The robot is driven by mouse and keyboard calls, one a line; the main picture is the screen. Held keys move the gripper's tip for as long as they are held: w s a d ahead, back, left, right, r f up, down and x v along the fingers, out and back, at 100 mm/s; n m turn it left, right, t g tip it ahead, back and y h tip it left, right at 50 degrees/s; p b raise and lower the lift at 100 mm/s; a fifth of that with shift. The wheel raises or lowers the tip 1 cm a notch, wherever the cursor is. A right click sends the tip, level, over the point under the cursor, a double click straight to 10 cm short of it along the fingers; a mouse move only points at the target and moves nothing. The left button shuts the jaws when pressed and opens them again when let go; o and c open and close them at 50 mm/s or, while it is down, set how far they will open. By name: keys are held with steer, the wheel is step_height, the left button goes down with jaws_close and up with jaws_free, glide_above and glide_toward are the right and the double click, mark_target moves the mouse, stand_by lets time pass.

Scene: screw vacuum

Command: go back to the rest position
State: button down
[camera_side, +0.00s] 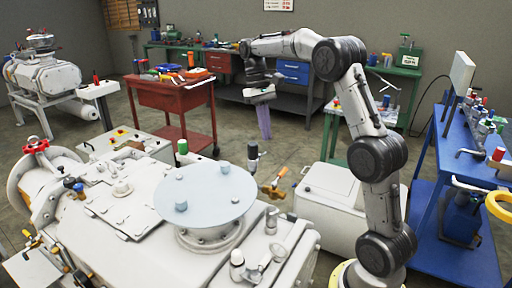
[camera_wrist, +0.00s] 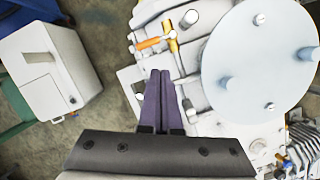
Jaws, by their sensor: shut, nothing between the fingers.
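My gripper (camera_side: 264,136) hangs from the arm in the side view, pointing down, above and behind the white vacuum machine. Its two dark purple fingers also show in the wrist view (camera_wrist: 161,74), closed together with nothing between them. The white machine (camera_side: 137,240) fills the lower left of the side view. A pale round plate (camera_side: 206,192) with several short studs lies on its top. The plate also shows at the upper right of the wrist view (camera_wrist: 245,85). The fingertips are apart from the plate and the machine.
A red cart (camera_side: 168,97) with tools stands behind the machine. A white box (camera_side: 328,205) stands right of the machine, beside my arm. A blue table (camera_side: 458,230) with parts is at the right. Workbenches line the back wall. Open floor (camera_side: 240,150) lies below my gripper.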

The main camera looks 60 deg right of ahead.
steer(key=s+a+r+n+t+h, duration=0.1)
steer(key=s+a+r+n+t, duration=0.1)
steer(key=s+a+r, duration=0.4)
steer(key=s+a+r+n+t+h, duration=0.1)
steer(key=s+a+r+t, duration=0.2)
steer(key=a, duration=0.4)
steer(key=s+a+f+n+t, duration=0.2)
steer(key=s+a+f, duration=0.3)
steer(key=s+f, duration=0.5)
steer(key=shift+s+a+f+t+y, duration=0.2)
steer(key=shift+s+a+t+y, duration=0.1)
steer(key=shift+s+t, duration=0.45)
steer(key=shift+w, duration=0.1)
